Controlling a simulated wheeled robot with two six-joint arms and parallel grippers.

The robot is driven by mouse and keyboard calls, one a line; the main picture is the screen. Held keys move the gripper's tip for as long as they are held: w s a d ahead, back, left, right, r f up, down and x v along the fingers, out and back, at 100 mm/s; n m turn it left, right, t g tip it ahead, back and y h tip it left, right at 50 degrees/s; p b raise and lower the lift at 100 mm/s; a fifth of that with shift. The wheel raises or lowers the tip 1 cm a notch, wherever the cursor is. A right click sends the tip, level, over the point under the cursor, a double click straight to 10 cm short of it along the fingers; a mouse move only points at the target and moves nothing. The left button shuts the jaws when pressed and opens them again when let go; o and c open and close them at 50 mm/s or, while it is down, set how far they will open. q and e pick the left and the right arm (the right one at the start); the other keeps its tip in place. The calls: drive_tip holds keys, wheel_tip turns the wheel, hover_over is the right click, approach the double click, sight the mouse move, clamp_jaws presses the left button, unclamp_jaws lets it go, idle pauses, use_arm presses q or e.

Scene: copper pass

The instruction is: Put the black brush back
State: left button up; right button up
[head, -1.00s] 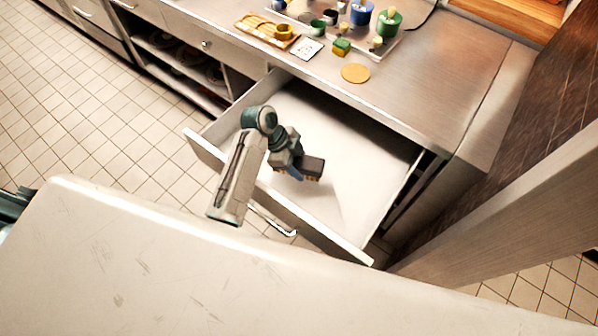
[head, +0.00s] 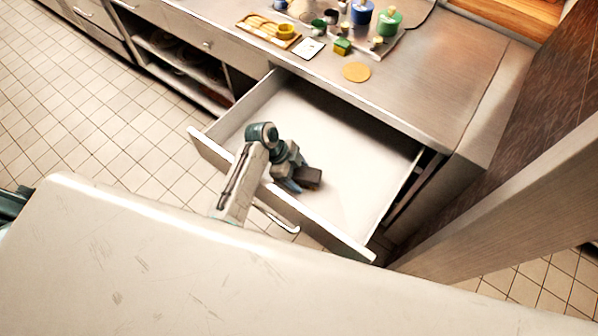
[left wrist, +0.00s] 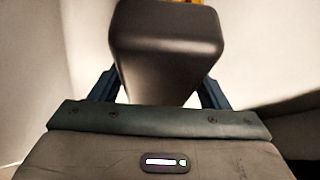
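The black brush (head: 309,179) is a dark block in the head view, over the white inside of the open drawer (head: 345,207). My left gripper (head: 296,182) reaches over the drawer front and is shut on the brush. In the left wrist view the brush (left wrist: 165,45) fills the middle, with a blue finger on each side and a bit of yellow at its far end. I cannot tell whether the brush touches the drawer floor. My right gripper is not in view.
The drawer is otherwise empty. The steel counter (head: 430,100) above it holds a yellow disc (head: 356,72), a green block (head: 342,47), a white card (head: 309,48), a wooden tray (head: 262,34) and several pots.

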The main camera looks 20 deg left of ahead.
use_arm(q)
drive_tip(key=shift+s+r, duration=0.15)
drive_tip(key=v, duration=0.3)
drive_tip(key=shift+s+a+b, duration=0.1)
drive_tip(key=shift+a+b, duration=0.1)
drive_tip(key=shift+b, duration=0.1)
drive_tip(key=b+v, duration=0.1)
drive_tip(key=v, duration=0.6)
drive_tip(key=shift+a+r, duration=0.15)
drive_tip(key=shift+r, duration=0.2)
drive_tip(key=shift+a+r, duration=0.25)
drive_tip(key=shift+r, duration=0.3)
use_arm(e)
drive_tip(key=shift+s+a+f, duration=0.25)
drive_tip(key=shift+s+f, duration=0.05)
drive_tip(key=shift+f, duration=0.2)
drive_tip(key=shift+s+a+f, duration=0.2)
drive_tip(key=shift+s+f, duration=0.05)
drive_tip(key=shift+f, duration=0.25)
